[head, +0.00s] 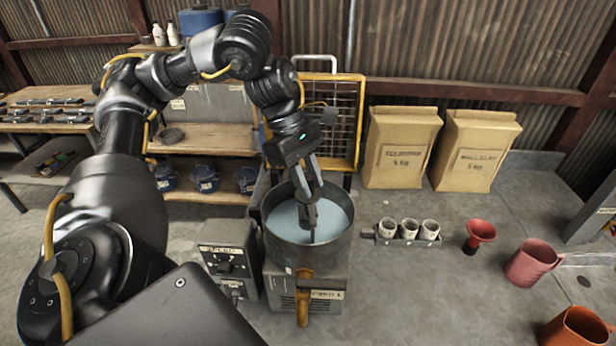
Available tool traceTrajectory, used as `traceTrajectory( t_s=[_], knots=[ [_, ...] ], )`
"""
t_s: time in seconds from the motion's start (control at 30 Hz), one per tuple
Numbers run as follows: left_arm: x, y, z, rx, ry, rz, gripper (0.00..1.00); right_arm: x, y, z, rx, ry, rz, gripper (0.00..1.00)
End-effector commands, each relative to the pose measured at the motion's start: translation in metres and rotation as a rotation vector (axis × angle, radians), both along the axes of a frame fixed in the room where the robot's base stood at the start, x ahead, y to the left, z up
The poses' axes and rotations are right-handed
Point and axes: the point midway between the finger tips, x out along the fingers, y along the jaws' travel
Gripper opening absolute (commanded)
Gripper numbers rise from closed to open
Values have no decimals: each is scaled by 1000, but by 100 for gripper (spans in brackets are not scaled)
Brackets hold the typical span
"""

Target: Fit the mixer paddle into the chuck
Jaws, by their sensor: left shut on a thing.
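My left gripper (311,205) reaches in from above, over a round metal pot (309,256) of pale blue-grey liquid. It is shut on a dark, narrow thing (312,236), which looks like the mixer paddle. The fingers hide much of it. Its thin lower end points down inside the pot's outline, near the middle. I cannot tell whether it touches the liquid. I cannot make out the chuck; the arm and gripper may hide it. My right gripper is not in view.
The pot stands on a labelled base unit (327,298), with a control box (222,265) to its left. Right of it are a rack of small cups (408,243), a red funnel (480,235) and a pink jug (531,264). Two paper sacks (399,147) and a yellow-framed grid (340,120) stand behind.

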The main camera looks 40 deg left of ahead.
Motion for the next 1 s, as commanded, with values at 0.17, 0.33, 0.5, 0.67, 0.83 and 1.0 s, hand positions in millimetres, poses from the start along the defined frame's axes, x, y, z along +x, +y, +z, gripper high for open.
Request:
traceTrajectory(
  t_s=[0.17, 0.33, 0.5, 0.67, 0.83, 1.0],
  knots=[
    [0, 0, 1, -1, -1, -1, 6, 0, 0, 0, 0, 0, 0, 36],
    [0, 0, 1, -1, -1, -1, 6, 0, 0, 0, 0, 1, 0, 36],
    [0, 0, 0, -1, -1, -1, 6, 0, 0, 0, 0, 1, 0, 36],
    [0, 0, -2, -1, -1, -1, 6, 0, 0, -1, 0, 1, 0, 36],
    [0, 0, -6, -1, -1, -1, 6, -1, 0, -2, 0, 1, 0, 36],
    [0, 0, -8, -1, 0, 0, 6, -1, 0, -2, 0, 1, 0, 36]
  ],
)
